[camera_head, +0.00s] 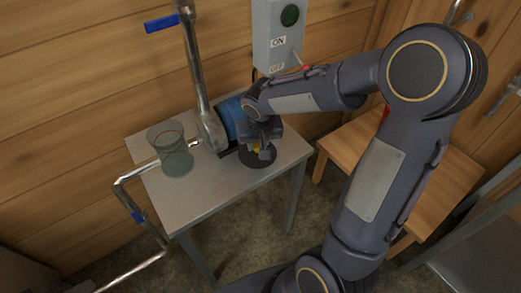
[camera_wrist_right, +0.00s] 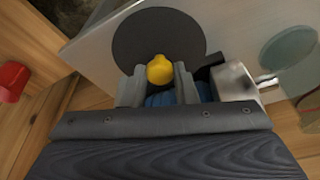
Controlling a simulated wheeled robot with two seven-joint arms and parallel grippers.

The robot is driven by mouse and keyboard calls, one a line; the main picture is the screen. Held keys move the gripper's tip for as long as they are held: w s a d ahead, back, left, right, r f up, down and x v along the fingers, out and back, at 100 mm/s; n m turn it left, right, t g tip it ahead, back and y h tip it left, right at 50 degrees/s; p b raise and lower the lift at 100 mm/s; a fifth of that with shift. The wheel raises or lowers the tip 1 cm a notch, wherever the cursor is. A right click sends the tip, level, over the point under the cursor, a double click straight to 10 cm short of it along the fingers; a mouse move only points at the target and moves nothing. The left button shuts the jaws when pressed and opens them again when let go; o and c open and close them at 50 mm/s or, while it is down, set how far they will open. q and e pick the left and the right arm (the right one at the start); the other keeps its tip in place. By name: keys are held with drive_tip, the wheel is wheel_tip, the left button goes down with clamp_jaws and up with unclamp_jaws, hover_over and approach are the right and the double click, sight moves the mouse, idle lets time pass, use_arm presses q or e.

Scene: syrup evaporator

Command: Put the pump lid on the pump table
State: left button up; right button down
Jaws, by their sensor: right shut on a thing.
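The pump lid is a dark round disc (camera_head: 262,163) with a yellow knob. It is at the right part of the grey pump table (camera_head: 200,200), and its disc also shows over the table in the right wrist view (camera_wrist_right: 145,32). My right gripper (camera_head: 262,148) points down over the lid. Its fingers (camera_wrist_right: 160,85) are shut on the yellow knob (camera_wrist_right: 159,68). The disc lies flat against or just above the tabletop; I cannot tell if it touches. My left gripper is not in view.
The blue pump motor (camera_head: 232,118) and steel pipe (camera_head: 195,70) stand at the table's back, close to my gripper. A clear open container (camera_head: 172,158) is at the left. A switch box (camera_head: 278,35) hangs on the wall. A wooden stand (camera_head: 350,150) is at the right, with a red object (camera_wrist_right: 12,80).

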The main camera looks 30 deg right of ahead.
drive_tip(key=f, duration=0.1)
drive_tip(key=w+d, duration=0.1)
drive_tip(key=f, duration=0.1)
drive_tip(key=shift+w+d+f, duration=0.3)
drive_tip(key=shift+f, duration=0.05)
drive_tip(key=shift+s+x, duration=0.15)
drive_tip(key=shift+x, duration=0.7)
drive_tip(key=shift+s+x, duration=0.1)
drive_tip(key=shift+x, duration=0.75)
drive_tip(key=shift+b, duration=0.3)
drive_tip(key=shift+f, duration=0.2)
drive_tip(key=c, duration=1.6)
unclamp_jaws()
drive_tip(key=o, duration=0.5)
drive_tip(key=shift+c, duration=0.2)
